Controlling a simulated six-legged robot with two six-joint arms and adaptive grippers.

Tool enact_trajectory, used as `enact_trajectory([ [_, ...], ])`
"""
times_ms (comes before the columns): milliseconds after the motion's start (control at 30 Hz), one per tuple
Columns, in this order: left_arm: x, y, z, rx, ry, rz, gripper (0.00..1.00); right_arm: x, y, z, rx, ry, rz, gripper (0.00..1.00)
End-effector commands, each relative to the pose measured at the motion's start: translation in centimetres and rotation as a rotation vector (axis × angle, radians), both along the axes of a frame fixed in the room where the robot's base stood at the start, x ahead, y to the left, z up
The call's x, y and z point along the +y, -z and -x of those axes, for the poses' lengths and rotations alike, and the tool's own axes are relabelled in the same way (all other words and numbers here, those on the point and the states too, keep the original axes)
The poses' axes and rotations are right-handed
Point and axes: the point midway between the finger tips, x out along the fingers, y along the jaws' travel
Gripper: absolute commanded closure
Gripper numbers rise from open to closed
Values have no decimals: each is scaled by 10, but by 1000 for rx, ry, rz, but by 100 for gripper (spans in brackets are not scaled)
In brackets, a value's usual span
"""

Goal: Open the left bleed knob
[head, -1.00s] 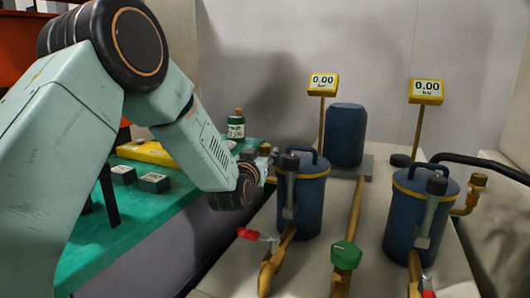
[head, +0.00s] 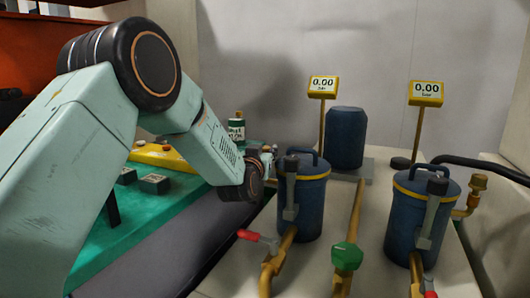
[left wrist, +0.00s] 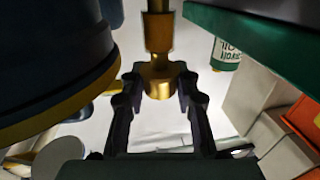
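The left bleed knob (left wrist: 159,80) is a brass cylinder below a brass fitting in the left wrist view. My left gripper (left wrist: 160,92) has one dark finger on each side of it. The fingers are very close to its sides; I cannot tell if they touch it. In the head view my left gripper (head: 268,161) is at the left side of the left blue vessel (head: 313,200), near its lid, and mostly covers the knob there. My right gripper is not in view.
A second blue vessel (head: 405,225) stands at right with a brass fitting (head: 473,196). Two yellow gauges (head: 323,86) (head: 426,93) read 0.00. A red-handled valve (head: 258,239) and green valve (head: 347,256) sit in front. A green bench (head: 120,225) with a bottle (head: 237,129) is at left.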

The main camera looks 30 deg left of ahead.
Motion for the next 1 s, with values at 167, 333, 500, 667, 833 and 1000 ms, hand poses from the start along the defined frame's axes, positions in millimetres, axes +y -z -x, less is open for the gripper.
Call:
enact_trajectory([
  [167, 0, 0, 0, 0, 1, -1, 87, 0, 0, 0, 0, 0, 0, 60],
  [333, 0, 0, 0, 0, 1, -1, 100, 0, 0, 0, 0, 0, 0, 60],
  [500, -1, -1, 0, 0, -14, -2, 100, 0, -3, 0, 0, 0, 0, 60],
  [667, -1, -2, -1, 0, -73, -2, 100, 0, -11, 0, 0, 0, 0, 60],
  [833, -1, -2, -1, -2, -121, -1, 100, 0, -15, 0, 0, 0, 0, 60],
  [1000, -1, -1, 0, -2, -132, -1, 100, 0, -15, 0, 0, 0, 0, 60],
])
